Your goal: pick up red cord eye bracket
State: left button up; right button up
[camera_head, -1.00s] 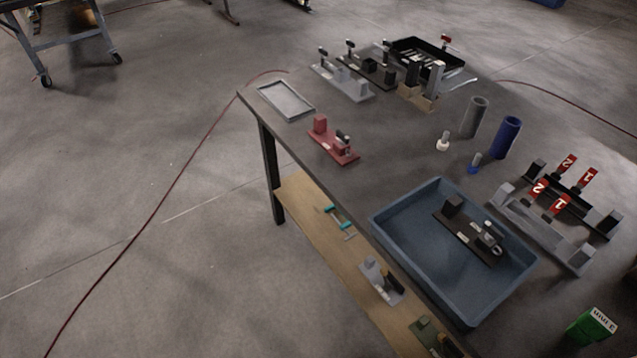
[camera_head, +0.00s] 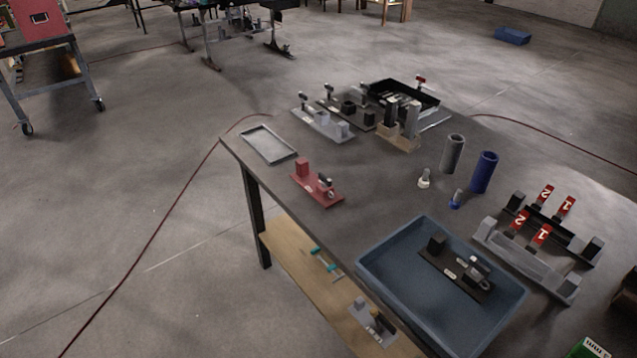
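A red bracket (camera_head: 317,187) lies on the dark tabletop near its left front edge. It has a flat red base, a red block at its far left end and a small metal clamp-like part toward its right end. It stands apart from the grey tray behind it and the blue bin in front of it. Neither of my grippers shows in the head view.
The table (camera_head: 375,185) also holds a grey tray (camera_head: 268,145), a blue bin (camera_head: 375,272) with a black bracket (camera_head: 455,272), grey and black brackets at the back, a grey cylinder (camera_head: 453,153), a blue cylinder (camera_head: 484,172) and a rack with red numbered tags (camera_head: 520,262). A shelf (camera_head: 290,272) runs below.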

aim_at(328, 197)
jog(key=z, duration=1.55)
jog(key=k+j, duration=0.4)
jog(key=j, duration=0.2)
jog(key=k+j, duration=0.45)
jog(key=i+j, duration=0.05)
jog(key=j, duration=0.05)
